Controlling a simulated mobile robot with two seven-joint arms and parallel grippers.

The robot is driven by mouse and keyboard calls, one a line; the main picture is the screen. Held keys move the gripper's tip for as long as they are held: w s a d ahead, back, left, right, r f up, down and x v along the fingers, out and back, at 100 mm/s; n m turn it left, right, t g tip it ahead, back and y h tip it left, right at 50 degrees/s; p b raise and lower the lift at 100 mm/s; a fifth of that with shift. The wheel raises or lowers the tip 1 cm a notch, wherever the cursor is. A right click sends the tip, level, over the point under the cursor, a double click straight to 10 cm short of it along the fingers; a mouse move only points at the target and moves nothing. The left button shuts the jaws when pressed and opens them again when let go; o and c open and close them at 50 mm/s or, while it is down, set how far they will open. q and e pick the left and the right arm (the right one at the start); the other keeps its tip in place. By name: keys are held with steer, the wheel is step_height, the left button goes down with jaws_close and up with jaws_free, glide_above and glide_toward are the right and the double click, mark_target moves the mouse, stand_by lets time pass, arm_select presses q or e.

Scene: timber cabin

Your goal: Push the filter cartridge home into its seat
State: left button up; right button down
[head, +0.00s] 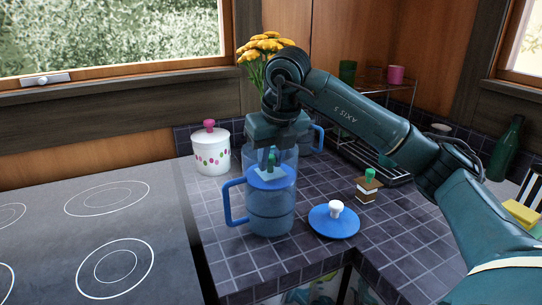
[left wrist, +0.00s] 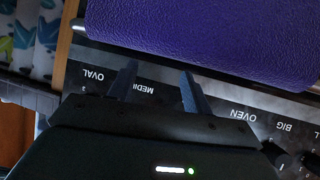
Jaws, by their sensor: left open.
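A clear blue pitcher (head: 270,220) with a blue handle stands on the tiled counter, with a blue insert (head: 285,181) inside its upper part. A small pale piece (head: 268,174), perhaps the top of the filter cartridge, shows at the insert; how deep it sits I cannot tell. My right gripper (head: 271,158) points down into the pitcher's mouth, just above that piece. The pitcher wall blurs its fingers, so whether they grip is unclear. My left gripper (left wrist: 158,84) is open and empty in the left wrist view, before a labelled oven panel (left wrist: 225,105), and out of the head view.
A blue lid with a white knob (head: 334,222) and a brown-and-white block with a green knob (head: 368,188) lie right of the pitcher. A white dotted jar (head: 211,152), a second blue-handled vessel (head: 312,140) and flowers stand behind. The hob (head: 80,240) is left; purple cloth (left wrist: 200,40) hangs near my left gripper.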

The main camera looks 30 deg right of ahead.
arm_select(q)
steer(key=shift+s+f, duration=0.15)
steer(key=shift+f, duration=0.2)
arm_select(e)
steer(key=shift+f, duration=0.15)
arm_select(q)
steer(key=shift+s, duration=0.1)
arm_select(e)
steer(key=c, duration=1.2)
jaws_free()
arm_select(q)
steer(key=r, duration=0.1)
steer(key=r+p, duration=0.1)
steer(key=r, duration=0.1)
steer(key=shift+w+d+n+p, duration=0.15)
steer(key=shift+w+n+p, duration=0.05)
steer(key=shift+n+p, duration=0.1)
arm_select(e)
steer(key=v, duration=1.3)
